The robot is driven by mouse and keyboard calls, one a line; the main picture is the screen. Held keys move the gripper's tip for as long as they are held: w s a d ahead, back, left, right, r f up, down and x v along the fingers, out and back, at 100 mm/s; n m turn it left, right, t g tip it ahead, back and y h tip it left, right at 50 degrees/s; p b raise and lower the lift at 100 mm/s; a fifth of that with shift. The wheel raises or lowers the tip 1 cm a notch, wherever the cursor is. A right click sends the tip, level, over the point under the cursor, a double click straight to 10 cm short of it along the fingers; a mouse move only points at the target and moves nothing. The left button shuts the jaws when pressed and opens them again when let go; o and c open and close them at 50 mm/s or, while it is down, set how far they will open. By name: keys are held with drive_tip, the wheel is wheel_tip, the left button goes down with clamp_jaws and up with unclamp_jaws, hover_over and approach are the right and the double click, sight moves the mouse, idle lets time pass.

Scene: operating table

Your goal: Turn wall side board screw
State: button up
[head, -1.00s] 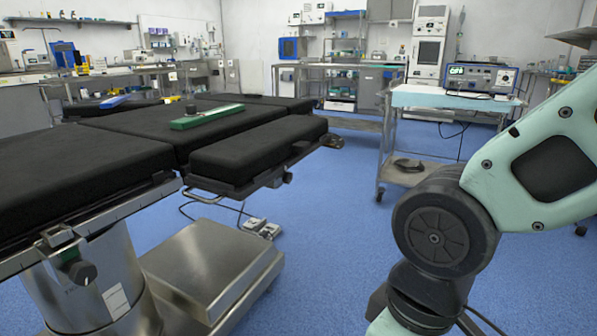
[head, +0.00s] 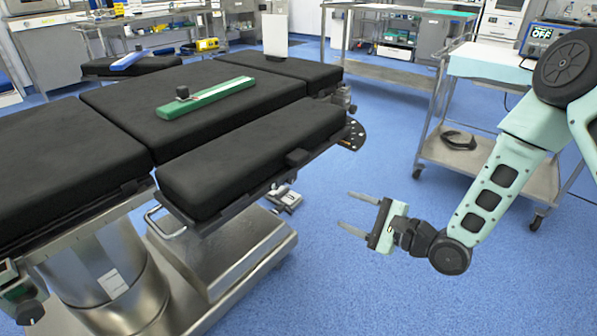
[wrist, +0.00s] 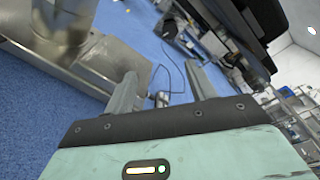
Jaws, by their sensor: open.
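The operating table has a black padded main top (head: 110,100). Another black pad (head: 130,68), bearing a blue object, shows on the far side, towards the wall benches. I cannot make out a screw on that far pad. My gripper (head: 345,210) is open and empty, right of the near board and apart from it, fingers pointing left. In the wrist view my gripper (wrist: 162,72) has nothing between its fingers.
A green bar with a black knob (head: 205,97) lies on the table top. A steel cart (head: 490,170) is at the right. Blue floor (head: 380,290) is clear around my gripper.

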drive_tip(key=m, duration=0.2)
drive_tip(key=b, duration=0.3)
approach(294, 178)
drive_tip(key=shift+t+y, duration=0.4)
drive_tip(key=x, duration=0.5)
drive_tip(key=f+x, duration=0.1)
drive_tip(key=x, duration=0.2)
drive_tip(key=shift+a, duration=0.25)
drive_tip(key=c, duration=1)
